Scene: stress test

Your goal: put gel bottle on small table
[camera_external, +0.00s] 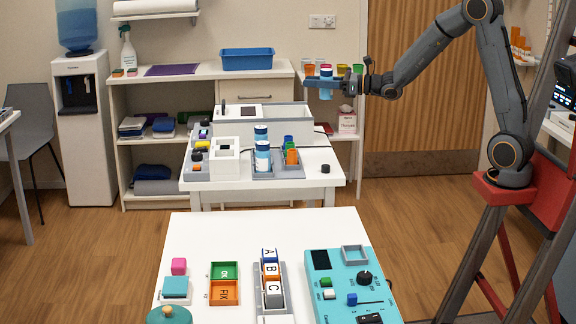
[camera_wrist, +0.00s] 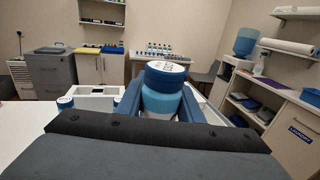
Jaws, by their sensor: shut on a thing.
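My gripper (camera_external: 325,85) is shut on a blue-and-white gel bottle (camera_external: 326,72). It holds the bottle upright in the air, above and behind the right part of the middle white table (camera_external: 325,181). In the wrist view the gel bottle (camera_wrist: 163,100) stands between the two dark blue fingers, its round white-topped cap facing the camera. Two similar bottles (camera_external: 262,158) stand in a grey tray on the middle table. A larger white table (camera_external: 200,228) is in front. I cannot tell which is the small table.
Orange and blue items (camera_external: 291,156) stand beside the two bottles. A grey bin (camera_external: 275,118) sits at the back of the middle table, and a black knob (camera_external: 325,168) at its right. The front table holds a turquoise panel (camera_external: 340,285) and lettered blocks (camera_external: 271,270).

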